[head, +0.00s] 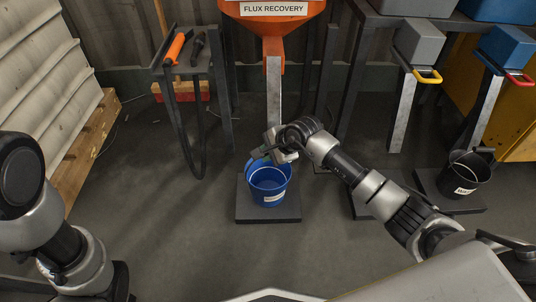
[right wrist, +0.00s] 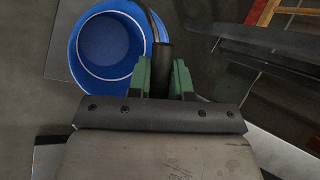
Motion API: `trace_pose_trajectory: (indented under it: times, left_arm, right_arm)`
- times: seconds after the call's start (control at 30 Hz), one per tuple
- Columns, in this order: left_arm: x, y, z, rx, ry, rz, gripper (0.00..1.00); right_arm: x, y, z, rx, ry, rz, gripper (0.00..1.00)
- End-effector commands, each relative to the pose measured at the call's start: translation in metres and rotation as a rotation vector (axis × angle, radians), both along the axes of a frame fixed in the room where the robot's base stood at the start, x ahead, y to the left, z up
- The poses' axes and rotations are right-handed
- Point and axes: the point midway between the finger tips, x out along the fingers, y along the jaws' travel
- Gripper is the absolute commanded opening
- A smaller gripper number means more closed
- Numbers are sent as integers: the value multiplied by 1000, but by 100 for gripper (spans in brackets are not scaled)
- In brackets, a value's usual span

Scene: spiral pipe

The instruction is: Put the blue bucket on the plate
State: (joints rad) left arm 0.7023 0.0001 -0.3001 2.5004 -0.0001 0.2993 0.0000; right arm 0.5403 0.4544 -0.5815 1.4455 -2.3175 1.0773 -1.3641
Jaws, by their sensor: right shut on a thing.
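The blue bucket (head: 269,186), with a white label, stands upright over a dark square plate (head: 246,214) on the floor below the orange hopper. Whether its bottom touches the plate is hard to tell. My right gripper (head: 277,153) is at the bucket's top, shut on its handle. In the right wrist view the black handle grip (right wrist: 163,58) sits between the green fingers (right wrist: 163,80), and the open, empty-looking blue bucket (right wrist: 112,45) is just left of them. My left arm shows at the lower left, with its gripper out of view.
An orange hopper (head: 270,30) labelled FLUX RECOVERY, with a grey chute (head: 274,90), stands behind the bucket. A black bucket (head: 464,175) is on the right. A small stand (head: 190,62) holds tools at the upper left. The floor at left centre is clear.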

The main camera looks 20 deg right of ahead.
Motion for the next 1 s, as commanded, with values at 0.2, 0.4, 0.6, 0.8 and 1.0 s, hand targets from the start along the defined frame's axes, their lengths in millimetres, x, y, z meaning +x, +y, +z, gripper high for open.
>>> trace_pose_trajectory:
  times: [0.2, 0.4, 0.6, 0.8, 1.0]
  left_arm:
    - [0, 0, -2, 0, 0, 0, 43]
    - [0, 0, -1, 0, 0, 0, 43]
    - [0, 0, -1, 0, 0, -1, 43]
    - [0, 0, 13, -1, -3, -2, 43]
    - [27, 1, 10, -5, 93, -3, 43]
  right_arm:
    - [0, 0, -2, 0, 0, 0, 23]
    - [0, 0, -2, 0, 0, 0, 45]
    - [0, 0, -1, 0, 0, 0, 45]
    - [-7, -8, 17, -2, 0, -1, 45]
    - [-27, -25, 54, -4, -1, -1, 45]
